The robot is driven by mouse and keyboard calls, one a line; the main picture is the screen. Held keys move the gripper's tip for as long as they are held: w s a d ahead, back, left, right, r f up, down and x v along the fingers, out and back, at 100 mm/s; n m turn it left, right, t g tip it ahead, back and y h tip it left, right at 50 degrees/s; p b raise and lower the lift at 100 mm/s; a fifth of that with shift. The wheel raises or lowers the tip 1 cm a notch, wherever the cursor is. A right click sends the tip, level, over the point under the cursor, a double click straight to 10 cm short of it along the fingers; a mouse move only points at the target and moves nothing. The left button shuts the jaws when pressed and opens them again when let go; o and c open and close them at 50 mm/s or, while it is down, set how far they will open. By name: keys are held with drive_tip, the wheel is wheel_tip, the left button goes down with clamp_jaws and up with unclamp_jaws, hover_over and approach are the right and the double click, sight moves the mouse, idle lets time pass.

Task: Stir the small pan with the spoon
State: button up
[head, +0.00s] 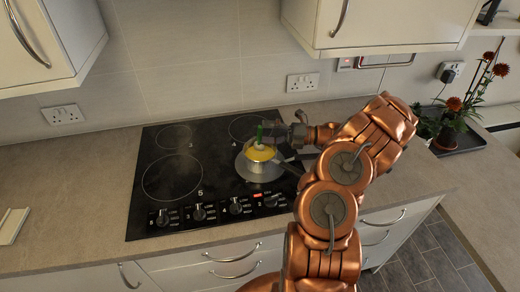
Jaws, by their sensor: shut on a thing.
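The small pan (258,174) stands on the right part of the black hob, with yellow contents and a dark handle pointing down and right. My gripper (266,129) comes in from the right above the pan and is shut on the spoon. The fingers are small and partly blurred against the dark hob.
The hob (172,208) has several knobs along its front and a red lit display. A potted plant (452,125) with red flowers stands at the right. A white item (11,225) lies at the far left. Wall cabinets (385,22) overhang the back. The worktop left of the hob is mostly clear.

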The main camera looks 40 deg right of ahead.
wheel_tip(320, 180, up, 9)
drive_tip(key=s, duration=0.2)
drive_tip(key=shift+s+a+f, duration=0.15)
drive_tip(key=shift+a, duration=0.3)
idle(0.7)
